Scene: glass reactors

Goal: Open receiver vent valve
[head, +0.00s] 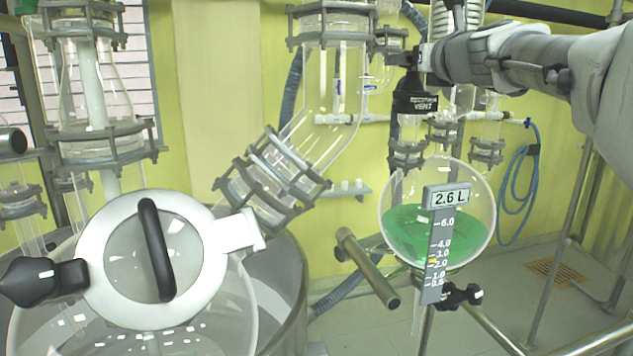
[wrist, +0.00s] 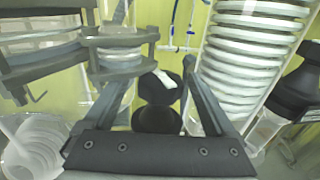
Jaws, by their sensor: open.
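My gripper (head: 405,60) comes in from the right at the valve's top. In the wrist view the black valve knob (wrist: 157,118) lies between the two spread fingers of my gripper (wrist: 160,68). The fingers are open, one on each side of it. I cannot tell whether either finger touches it.
Glass pipe with metal flanges (head: 272,180) stands left of the valve, and a ribbed white coil (wrist: 250,55) is close on the right in the wrist view. A large reactor lid (head: 100,270) is at front left. A lower black valve (head: 460,296) sits under the receiver.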

